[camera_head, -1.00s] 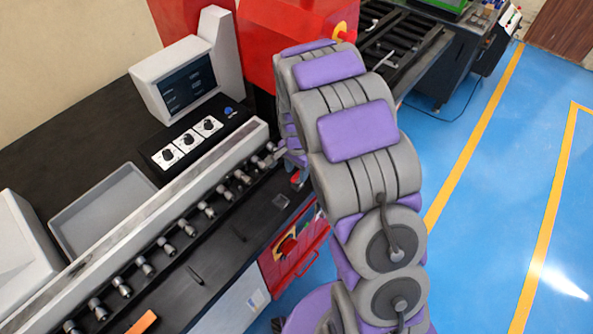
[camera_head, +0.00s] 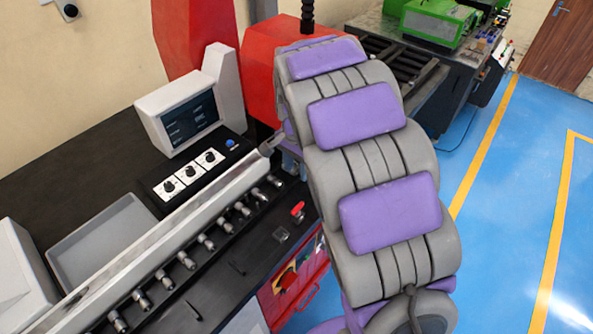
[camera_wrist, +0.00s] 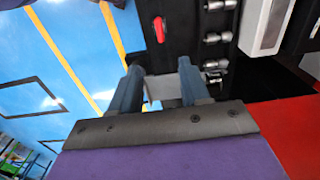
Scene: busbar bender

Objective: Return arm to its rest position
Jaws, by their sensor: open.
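The gripper points over the dark machine table (camera_head: 235,268) and the blue floor. The busbar bender's long metal rail (camera_head: 165,245) and its row of metal knobs (camera_head: 207,243) run beside the arm. A red-handled lever (camera_head: 298,211) stands just left of the arm.
A control screen (camera_head: 190,118), a panel with dials (camera_head: 188,178) and a grey tray (camera_head: 105,240) lie left of the arm. The red machine housing (camera_head: 262,80) is close behind it. A green machine (camera_head: 437,22) stands farther back. The blue floor (camera_head: 505,210) at right is clear.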

